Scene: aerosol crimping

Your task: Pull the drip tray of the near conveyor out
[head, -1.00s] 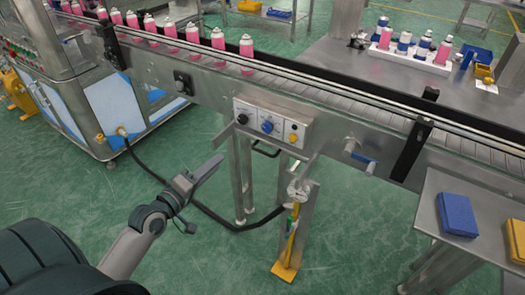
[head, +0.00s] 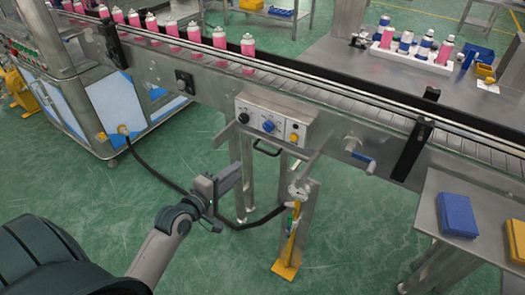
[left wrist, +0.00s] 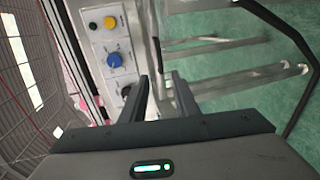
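The near conveyor (head: 340,103) crosses the head view with a control box on its front. Under the box is a dark loop handle (head: 267,150), apparently the drip tray's; the tray itself is mostly hidden beneath the conveyor. My left gripper (head: 229,178) is below and left of the handle, apart from it. In the left wrist view its two fingers (left wrist: 160,97) are spread with nothing between them. A short dark bar (left wrist: 156,53) beyond the fingertips, beside the control panel, looks like the handle. My right gripper is not in view.
The control box (head: 270,124) has black, blue and yellow knobs. Metal legs (head: 240,185) and a yellow-footed post (head: 287,268) stand below. A black hose (head: 160,178) runs behind my left gripper. A blue crank (head: 362,160) sticks out at the right. Pink cans (head: 220,40) stand on the belt.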

